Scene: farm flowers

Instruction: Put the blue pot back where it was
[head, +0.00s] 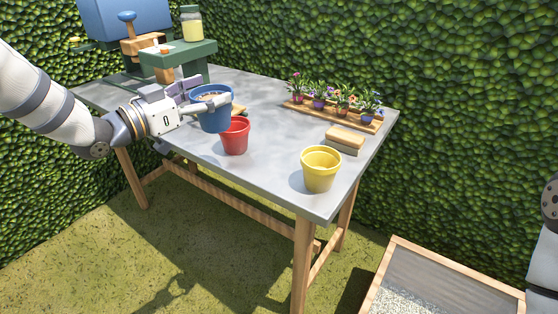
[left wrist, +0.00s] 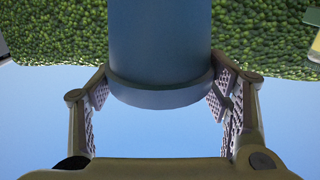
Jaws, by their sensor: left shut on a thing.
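The blue pot (head: 212,117) is upright in my left gripper (head: 203,101), with something brownish showing inside its rim. It overlaps the red pot (head: 235,139) in the head view and appears held above the table. In the left wrist view the blue pot (left wrist: 160,45) sits between the two padded fingers of my left gripper (left wrist: 160,98), which press on it from both sides. The red pot stands on the grey table (head: 265,170), partly hidden by the blue pot. My right gripper is not in view; only part of my right arm shows at the right edge.
A yellow pot (head: 321,169) stands near the table's front right corner. Behind it are a sponge-like block (head: 345,140) and a wooden tray (head: 372,126) of small potted flowers. A green stand (head: 185,58) with a jar (head: 192,25) is at back left. A wooden box (head: 455,276) is on the ground.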

